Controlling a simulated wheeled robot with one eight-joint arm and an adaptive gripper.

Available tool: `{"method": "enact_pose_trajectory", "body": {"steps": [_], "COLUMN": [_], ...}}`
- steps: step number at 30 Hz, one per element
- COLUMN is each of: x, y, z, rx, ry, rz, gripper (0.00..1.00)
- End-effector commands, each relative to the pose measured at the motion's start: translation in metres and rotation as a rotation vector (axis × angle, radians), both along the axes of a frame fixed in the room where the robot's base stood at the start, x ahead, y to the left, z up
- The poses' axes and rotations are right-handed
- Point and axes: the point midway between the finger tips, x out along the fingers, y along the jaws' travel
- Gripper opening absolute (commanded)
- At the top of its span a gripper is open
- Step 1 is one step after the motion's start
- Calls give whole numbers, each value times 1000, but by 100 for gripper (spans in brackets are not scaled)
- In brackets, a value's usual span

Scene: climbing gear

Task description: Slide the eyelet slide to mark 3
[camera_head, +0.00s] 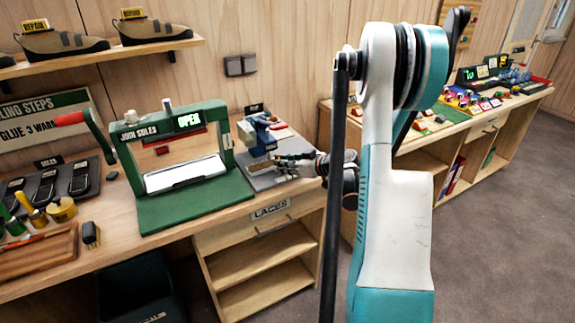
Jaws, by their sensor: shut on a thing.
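My gripper (290,163) reaches in from the right over a grey board (266,178) on the bench, right of the green press. Its fingers point left and are shut on a small part at the board, which appears to be the eyelet slide. The fingers hide most of that part. A blue device (262,134) stands just behind the gripper. The scale marks, mark 3 among them, are too small to read from here.
The green press (173,160) labelled "JOIN SOLES" shows "OPEN" and has a red-handled lever (72,119). Soles (45,187), a brush (91,234) and a wooden tray (40,262) lie at left. A second bench (455,128) with colourful items stands at right, with grey floor in front.

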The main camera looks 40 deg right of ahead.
Motion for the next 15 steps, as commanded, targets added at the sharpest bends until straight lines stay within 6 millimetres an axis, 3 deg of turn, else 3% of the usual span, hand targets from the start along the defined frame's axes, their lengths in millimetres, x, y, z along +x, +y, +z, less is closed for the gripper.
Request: {"method": "enact_pose_trajectory", "body": {"steps": [2,3,5,15], "x": [0,0,0,-1], "y": [3,3,3,1], "z": [0,0,0,0], "rx": [1,1,1,1], "ry": [1,1,1,1], "rz": [6,6,6,3], "gripper": [0,29,39,39]}}
